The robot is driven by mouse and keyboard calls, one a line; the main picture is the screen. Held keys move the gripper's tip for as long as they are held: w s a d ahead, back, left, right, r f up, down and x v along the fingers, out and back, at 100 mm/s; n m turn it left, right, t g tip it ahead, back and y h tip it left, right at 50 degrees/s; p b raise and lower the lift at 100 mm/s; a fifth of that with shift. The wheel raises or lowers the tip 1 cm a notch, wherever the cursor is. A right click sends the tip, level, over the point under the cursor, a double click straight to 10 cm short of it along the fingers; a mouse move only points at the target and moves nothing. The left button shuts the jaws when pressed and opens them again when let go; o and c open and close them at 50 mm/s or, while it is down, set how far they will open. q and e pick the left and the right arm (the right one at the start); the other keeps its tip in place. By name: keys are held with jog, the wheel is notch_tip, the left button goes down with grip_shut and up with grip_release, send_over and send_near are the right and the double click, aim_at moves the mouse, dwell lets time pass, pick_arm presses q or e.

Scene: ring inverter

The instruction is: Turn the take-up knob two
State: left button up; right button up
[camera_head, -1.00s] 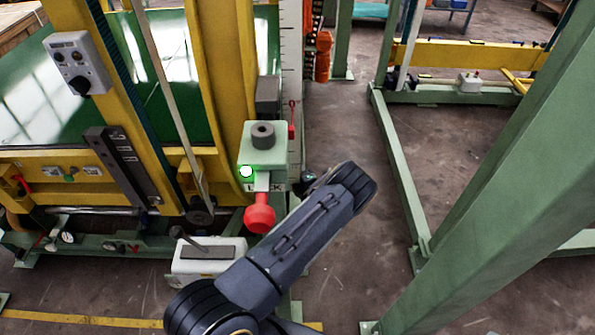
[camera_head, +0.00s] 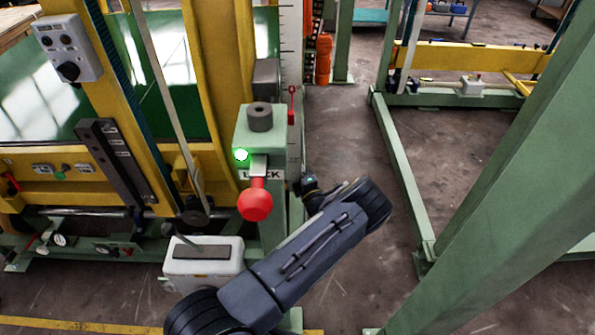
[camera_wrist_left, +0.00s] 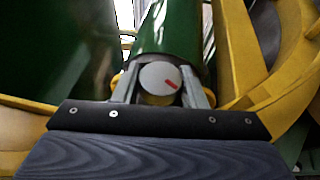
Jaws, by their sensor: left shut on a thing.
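In the left wrist view a round grey-faced knob (camera_wrist_left: 153,74) with a red mark sits at the end of a green cylinder. The red mark lies toward the right and slightly low on the face. My left gripper (camera_wrist_left: 161,88) is shut on this knob, one finger on each side. In the head view my arm crosses the lower middle, and its fingers and the knob are hidden behind the green post. I cannot read any number on the knob. My right gripper is not in view.
A red ball-ended lever (camera_head: 256,201) and a green lock block (camera_head: 259,137) with a lit green lamp stand close to my arm. A grey switch box (camera_head: 68,48) is at upper left. A green frame post (camera_head: 500,190) rises at right. Bare floor lies between.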

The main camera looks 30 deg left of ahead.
pick_arm(q)
jog(key=o, duration=1)
jog(key=b+v, duration=0.1)
jog(key=v, duration=0.7)
jog(key=shift+f, duration=0.1)
